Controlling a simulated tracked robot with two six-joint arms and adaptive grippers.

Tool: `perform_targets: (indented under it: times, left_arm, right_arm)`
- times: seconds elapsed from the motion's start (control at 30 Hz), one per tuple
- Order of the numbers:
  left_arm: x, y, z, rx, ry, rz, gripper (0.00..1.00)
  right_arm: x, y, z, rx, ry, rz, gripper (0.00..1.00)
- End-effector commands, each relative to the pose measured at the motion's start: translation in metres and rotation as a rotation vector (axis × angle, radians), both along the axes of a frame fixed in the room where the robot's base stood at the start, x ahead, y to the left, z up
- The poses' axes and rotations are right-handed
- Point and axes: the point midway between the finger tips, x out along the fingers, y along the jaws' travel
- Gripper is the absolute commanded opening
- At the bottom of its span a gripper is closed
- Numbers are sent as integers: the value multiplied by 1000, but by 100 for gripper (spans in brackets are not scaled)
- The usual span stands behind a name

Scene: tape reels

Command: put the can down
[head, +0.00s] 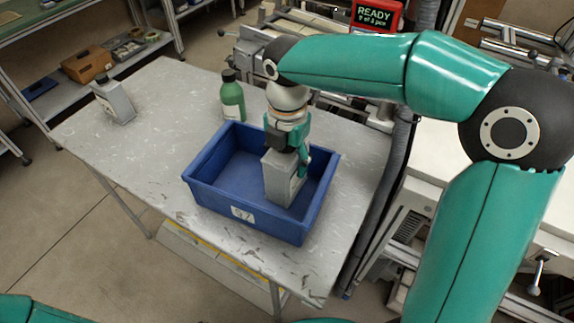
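A grey rectangular can (283,181) stands roughly upright inside the right part of the blue crate (247,226). My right gripper (290,157) comes down over it from above. One teal finger lies against the can's right side, and the gripper appears shut on its upper part. The other finger and the can's top are hidden, and I cannot tell whether its bottom touches the crate floor. My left gripper is out of view.
A similar grey can with a dark cap (114,101) stands at the table's left end. A green bottle (232,96) stands just behind the crate. The crate's left part is empty. A display reading READY (376,15) is at the back.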

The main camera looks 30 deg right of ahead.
Motion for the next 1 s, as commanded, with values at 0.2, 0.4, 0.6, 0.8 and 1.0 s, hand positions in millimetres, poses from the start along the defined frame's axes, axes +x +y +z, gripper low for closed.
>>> perform_targets:
  times: [0.2, 0.4, 0.6, 0.8, 1.0]
  left_arm:
    - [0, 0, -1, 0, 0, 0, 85]
    - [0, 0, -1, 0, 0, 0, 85]
    - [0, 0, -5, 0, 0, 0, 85]
    - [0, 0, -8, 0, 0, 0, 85]
    - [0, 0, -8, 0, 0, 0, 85]
  right_arm:
    - [0, 0, -19, 1, -1, 0, 8]
    - [0, 0, -19, 0, -2, -1, 8]
    - [0, 0, -25, 1, -1, -1, 8]
    - [0, 0, -31, 1, -1, -1, 8]
    - [0, 0, -31, 0, 0, -1, 66]
